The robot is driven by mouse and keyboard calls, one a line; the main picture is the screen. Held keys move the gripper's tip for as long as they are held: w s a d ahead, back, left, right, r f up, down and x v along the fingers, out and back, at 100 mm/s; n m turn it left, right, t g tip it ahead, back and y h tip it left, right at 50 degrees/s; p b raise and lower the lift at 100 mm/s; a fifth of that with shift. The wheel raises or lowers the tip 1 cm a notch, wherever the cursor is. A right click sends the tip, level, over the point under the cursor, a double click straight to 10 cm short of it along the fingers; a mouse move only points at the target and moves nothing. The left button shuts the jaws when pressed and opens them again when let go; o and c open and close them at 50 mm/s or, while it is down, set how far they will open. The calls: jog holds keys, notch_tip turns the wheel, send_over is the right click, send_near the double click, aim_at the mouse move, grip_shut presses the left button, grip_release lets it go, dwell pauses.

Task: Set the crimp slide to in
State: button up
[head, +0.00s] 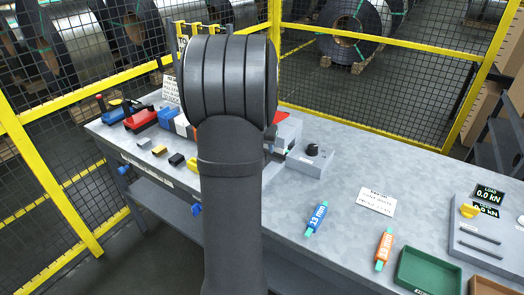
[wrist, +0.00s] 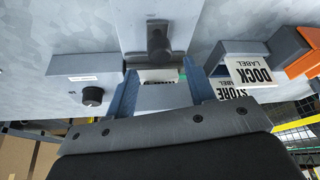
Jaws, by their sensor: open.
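In the wrist view, my gripper (wrist: 159,68) is open, with one blue-grey finger on each side.
A grey box with a black knob (head: 313,151) stands right of my arm, and also shows in the wrist view (wrist: 92,96). A DOCK label block (wrist: 250,70) is nearby. Blue (head: 316,217) and orange (head: 384,248) 13 mm pieces and a green tray (head: 399,282) lie right. Yellow-framed mesh fencing borders the bench.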

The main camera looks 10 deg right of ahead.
jog(key=v, duration=1.3)
jog(key=shift+r, duration=0.35)
jog(key=shift+f, duration=0.1)
jog(key=x, duration=1.7)
jog(key=shift+f, duration=0.1)
jog(key=shift+s+a, duration=0.1)
jog(key=shift+s, duration=0.05)
